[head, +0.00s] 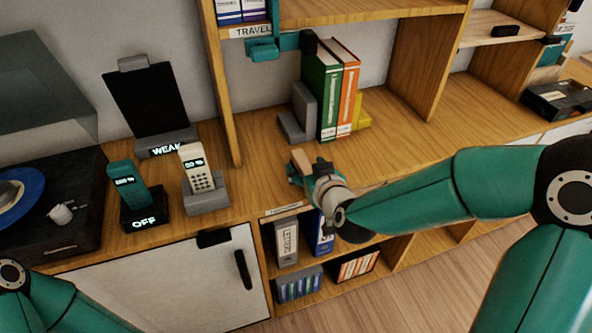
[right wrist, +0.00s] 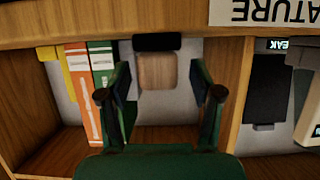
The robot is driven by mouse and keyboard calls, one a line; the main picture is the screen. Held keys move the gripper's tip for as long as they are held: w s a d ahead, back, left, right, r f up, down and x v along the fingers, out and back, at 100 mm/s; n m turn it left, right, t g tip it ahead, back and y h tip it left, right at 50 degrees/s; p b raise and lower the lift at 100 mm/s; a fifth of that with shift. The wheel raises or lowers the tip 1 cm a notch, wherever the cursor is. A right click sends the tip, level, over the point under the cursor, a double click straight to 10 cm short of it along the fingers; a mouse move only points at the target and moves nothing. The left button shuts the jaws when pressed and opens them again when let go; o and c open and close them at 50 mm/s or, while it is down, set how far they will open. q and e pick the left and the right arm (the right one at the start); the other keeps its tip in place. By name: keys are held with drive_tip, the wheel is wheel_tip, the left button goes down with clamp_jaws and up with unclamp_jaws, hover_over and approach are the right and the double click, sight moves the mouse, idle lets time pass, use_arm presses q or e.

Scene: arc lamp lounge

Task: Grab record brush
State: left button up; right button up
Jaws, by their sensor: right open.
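The record brush (right wrist: 157,72), a small light-wood block with a black strip along one side, shows in the right wrist view. It lies between the fingers of my right gripper (right wrist: 160,84), with a gap on each side. The gripper is open, and neither finger visibly touches the block. In the head view my right gripper (head: 306,172) is at the front of the wooden shelf, and the tan block (head: 301,159) shows at its fingers, partly covered by them. My left arm shows only at the lower left corner; its gripper is out of view.
Green and orange books (head: 332,92) with a grey bookend (head: 300,114) stand behind my right gripper. Two phones, a cream one (head: 197,170) and a teal one (head: 127,188), and a turntable (head: 50,222) are to the left. The counter to the right is largely clear.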

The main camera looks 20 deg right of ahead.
sight(302, 165)
drive_tip(key=x, duration=0.3)
drive_tip(key=shift+w+f, duration=0.25)
drive_tip(key=shift+f, duration=0.15)
clamp_jaws()
